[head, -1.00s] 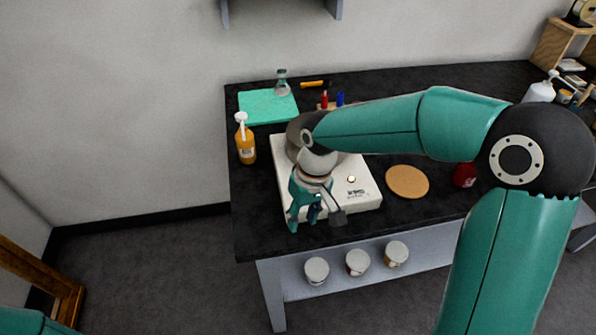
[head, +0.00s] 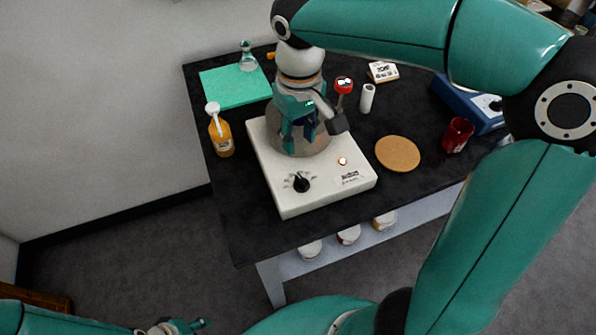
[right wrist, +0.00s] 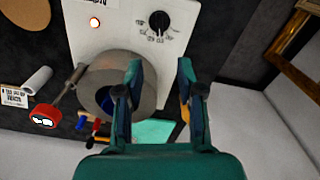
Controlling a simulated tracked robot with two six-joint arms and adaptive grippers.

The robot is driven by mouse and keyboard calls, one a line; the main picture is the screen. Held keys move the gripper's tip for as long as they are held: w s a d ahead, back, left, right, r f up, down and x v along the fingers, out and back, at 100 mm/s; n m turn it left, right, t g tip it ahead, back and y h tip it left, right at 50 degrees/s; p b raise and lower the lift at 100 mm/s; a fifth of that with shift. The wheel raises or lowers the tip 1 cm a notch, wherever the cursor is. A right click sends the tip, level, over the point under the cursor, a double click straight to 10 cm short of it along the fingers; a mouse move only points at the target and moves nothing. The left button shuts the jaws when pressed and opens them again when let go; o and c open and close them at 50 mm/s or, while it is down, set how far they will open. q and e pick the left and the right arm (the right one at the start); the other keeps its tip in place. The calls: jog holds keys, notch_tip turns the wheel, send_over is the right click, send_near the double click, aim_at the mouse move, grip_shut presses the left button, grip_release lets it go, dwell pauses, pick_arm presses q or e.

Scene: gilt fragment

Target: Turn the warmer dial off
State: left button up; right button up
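The white warmer (head: 325,192) sits on the dark table. Its black dial (head: 301,183) is on the front left of its top, with printed marks around it. The dial also shows uncovered in the right wrist view (right wrist: 159,21). A small lamp (head: 342,161) on the warmer glows. My right gripper (head: 310,138) is above the grey round vessel (right wrist: 108,72) on the warmer, behind the dial and apart from it. Its fingers (right wrist: 160,75) are spread with nothing between them. My left gripper (head: 175,326) shows only partly at the bottom edge, its fingers unclear.
An orange pump bottle (head: 221,137) stands left of the warmer, near a green mat (head: 233,85) with a flask (head: 247,58). A cork disc (head: 398,153) and a red cup (head: 457,135) are to the right. Jars (head: 349,235) stand on the lower shelf.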

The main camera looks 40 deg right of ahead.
aim_at(299, 177)
notch_tip(299, 177, down, 13)
jog(key=shift+r, duration=0.2)
grip_shut()
jog(key=shift+a, duration=0.2)
jog(key=shift+d, duration=0.2)
